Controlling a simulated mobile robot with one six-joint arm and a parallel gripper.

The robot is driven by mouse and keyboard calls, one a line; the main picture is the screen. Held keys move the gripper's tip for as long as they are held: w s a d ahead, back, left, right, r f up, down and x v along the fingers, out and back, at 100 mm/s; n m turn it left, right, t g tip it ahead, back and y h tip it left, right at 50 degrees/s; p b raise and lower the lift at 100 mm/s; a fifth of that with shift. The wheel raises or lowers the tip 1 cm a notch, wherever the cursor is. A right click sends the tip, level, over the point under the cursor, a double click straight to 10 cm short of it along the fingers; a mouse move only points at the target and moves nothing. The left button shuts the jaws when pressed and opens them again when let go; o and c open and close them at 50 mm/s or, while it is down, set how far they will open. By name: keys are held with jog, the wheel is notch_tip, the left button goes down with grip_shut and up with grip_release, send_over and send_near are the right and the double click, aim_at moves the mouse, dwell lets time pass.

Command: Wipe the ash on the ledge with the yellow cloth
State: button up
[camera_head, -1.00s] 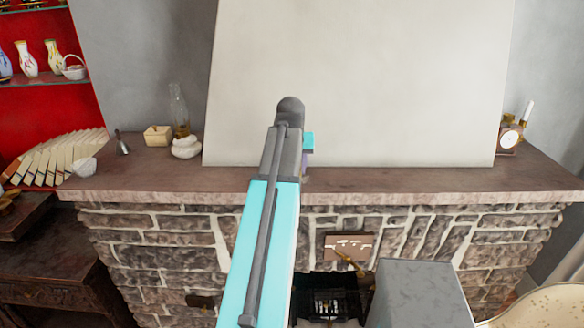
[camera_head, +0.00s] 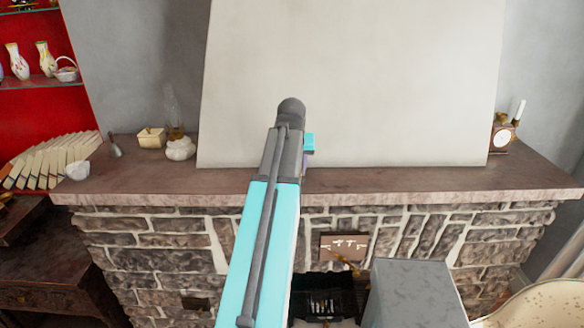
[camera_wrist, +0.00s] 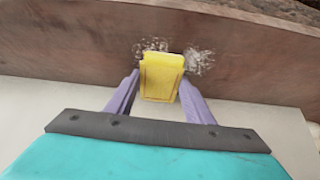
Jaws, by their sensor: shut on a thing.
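My gripper (camera_wrist: 159,84) has two purple fingers shut on the yellow cloth (camera_wrist: 162,77), seen in the wrist view as a small folded pad. The ash (camera_wrist: 201,62) is a pale, speckled smudge on the brown ledge (camera_wrist: 70,42). It shows on both sides of the cloth's far end, and the cloth covers the middle. The cloth's end is over the ash; I cannot tell whether it touches the ledge. In the head view my arm hides the cloth and the ash, and the ledge (camera_head: 420,180) runs across above the stonework.
A large pale panel (camera_head: 350,80) rises behind the ledge. At the left stand a glass lamp (camera_head: 174,115), a cream box (camera_head: 151,138), a white ornament (camera_head: 180,149) and a row of books (camera_head: 50,160). A clock (camera_head: 502,137) stands at the right end. The ledge right of my arm is clear.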

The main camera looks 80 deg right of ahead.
jog(key=shift+s+a+f+p, duration=0.1)
jog(key=shift+a+p, duration=0.1)
jog(key=shift+a, duration=0.65)
jog(key=shift+s+a+f+p, duration=0.1)
jog(key=shift+a+p, duration=0.05)
jog(key=shift+a, duration=0.7)
jog(key=shift+a, duration=0.1)
jog(key=shift+a, duration=0.15)
jog(key=shift+s+a, duration=0.15)
jog(key=shift+a, duration=0.65)
jog(key=shift+s+a, duration=0.1)
jog(key=shift+a, duration=0.65)
jog(key=shift+r, duration=0.15)
jog(key=shift+d+r, duration=0.15)
jog(key=shift+r, duration=2.9)
